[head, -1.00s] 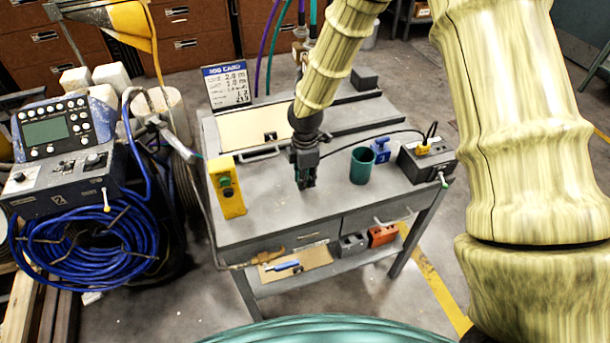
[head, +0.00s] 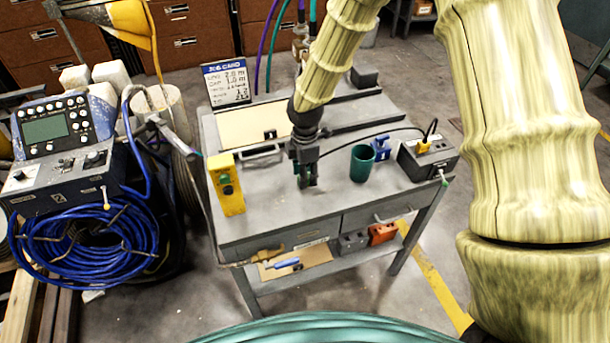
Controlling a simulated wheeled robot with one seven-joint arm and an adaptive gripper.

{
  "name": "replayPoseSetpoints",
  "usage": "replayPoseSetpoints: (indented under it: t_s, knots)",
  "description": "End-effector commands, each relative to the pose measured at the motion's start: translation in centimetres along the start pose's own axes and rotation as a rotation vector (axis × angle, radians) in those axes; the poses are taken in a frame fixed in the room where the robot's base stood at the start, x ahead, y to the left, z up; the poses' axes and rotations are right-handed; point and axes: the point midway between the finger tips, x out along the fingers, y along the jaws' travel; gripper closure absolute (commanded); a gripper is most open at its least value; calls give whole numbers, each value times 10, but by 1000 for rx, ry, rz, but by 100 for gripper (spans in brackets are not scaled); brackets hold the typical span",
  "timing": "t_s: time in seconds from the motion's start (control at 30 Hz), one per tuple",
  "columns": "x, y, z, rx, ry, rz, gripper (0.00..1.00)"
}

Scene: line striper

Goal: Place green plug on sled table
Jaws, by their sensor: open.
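The grey sled table (head: 270,205) stands in the middle of the head view. My gripper (head: 306,184) points down just over the middle of its top, with the fingers apart. A small patch of green, which looks like the green plug (head: 313,181), shows at the fingertips. The fingers hide most of it, and I cannot tell whether it rests on the tabletop. A dark green cup (head: 361,165) stands to the right of my gripper, apart from it.
A blue plug (head: 381,149) stands behind the cup. A dark box (head: 428,160) with a yellow plug (head: 423,147) is at the table's right end. The front tabletop is mostly clear.

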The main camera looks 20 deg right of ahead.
Motion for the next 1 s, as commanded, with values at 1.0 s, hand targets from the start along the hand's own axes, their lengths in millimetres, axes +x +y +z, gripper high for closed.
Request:
replayPoseSetpoints:
  t_s: [1.0]
  knots:
    - [-112,0,0,1,1,1,59]
